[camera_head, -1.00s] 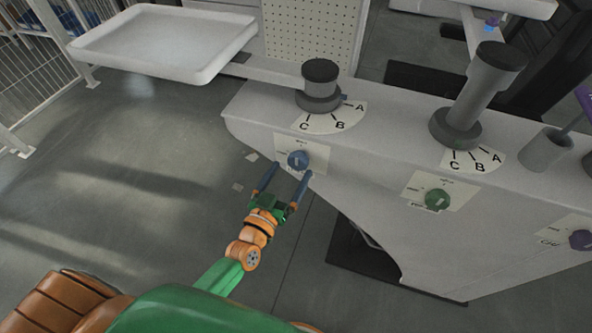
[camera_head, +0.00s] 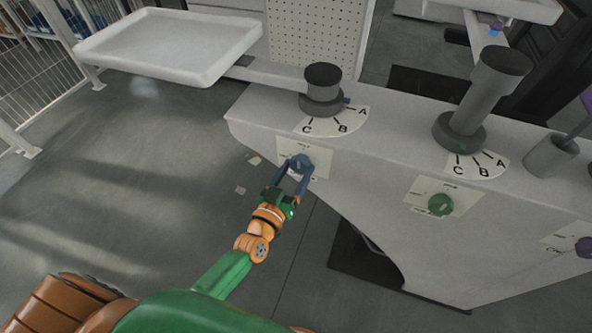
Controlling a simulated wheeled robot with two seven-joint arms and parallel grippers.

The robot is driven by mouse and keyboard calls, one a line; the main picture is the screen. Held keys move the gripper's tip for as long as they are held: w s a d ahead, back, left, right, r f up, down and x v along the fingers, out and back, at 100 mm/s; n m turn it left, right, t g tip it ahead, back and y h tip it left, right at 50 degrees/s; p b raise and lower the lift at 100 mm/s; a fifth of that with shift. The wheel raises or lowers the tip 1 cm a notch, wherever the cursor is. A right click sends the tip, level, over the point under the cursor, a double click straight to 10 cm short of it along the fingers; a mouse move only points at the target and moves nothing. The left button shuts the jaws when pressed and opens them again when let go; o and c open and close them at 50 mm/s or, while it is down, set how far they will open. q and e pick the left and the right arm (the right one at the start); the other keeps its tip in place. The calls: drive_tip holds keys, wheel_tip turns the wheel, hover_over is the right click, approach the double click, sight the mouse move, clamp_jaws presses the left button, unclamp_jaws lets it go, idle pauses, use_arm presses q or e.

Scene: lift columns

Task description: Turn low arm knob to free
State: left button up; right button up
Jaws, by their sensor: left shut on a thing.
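The blue knob (camera_head: 300,164) sits on a pale label plate (camera_head: 318,157) on the front of the grey base, under the short column (camera_head: 322,88). I take it as the low arm knob. My left gripper (camera_head: 294,172) is shut on it from the front, one finger on each side. The fingers partly hide the knob and its plate. The plate's words are too small to read, so I cannot tell which setting the knob points to. My right gripper is not in view.
A green knob (camera_head: 440,204) sits under the taller column (camera_head: 486,95), and a purple knob (camera_head: 585,247) at the right edge. A white tray (camera_head: 168,83) stands out at the upper left. The floor left of the base is mostly clear.

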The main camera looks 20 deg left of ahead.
use_arm(q)
drive_tip(key=n+b, duration=0.1)
drive_tip(key=n, duration=0.3)
drive_tip(key=shift+f, duration=0.2)
drive_tip(key=n+b, duration=0.1)
drive_tip(key=n, duration=0.4)
drive_tip(key=shift+t+y+b, duration=0.3)
drive_tip(key=shift+t+b, duration=0.05)
drive_tip(key=shift+t, duration=0.05)
drive_tip(key=n+b, duration=0.1)
drive_tip(key=n, duration=0.4)
drive_tip(key=shift+d, duration=0.1)
drive_tip(key=shift+n+y+b, duration=0.5)
drive_tip(key=shift+n, duration=1.9)
drive_tip(key=o, duration=1.4)
drive_tip(key=shift+c, duration=0.2)
drive_tip(key=s, duration=0.7)
drive_tip(key=shift+f, duration=0.3)
drive_tip(key=shift+s, duration=0.1)
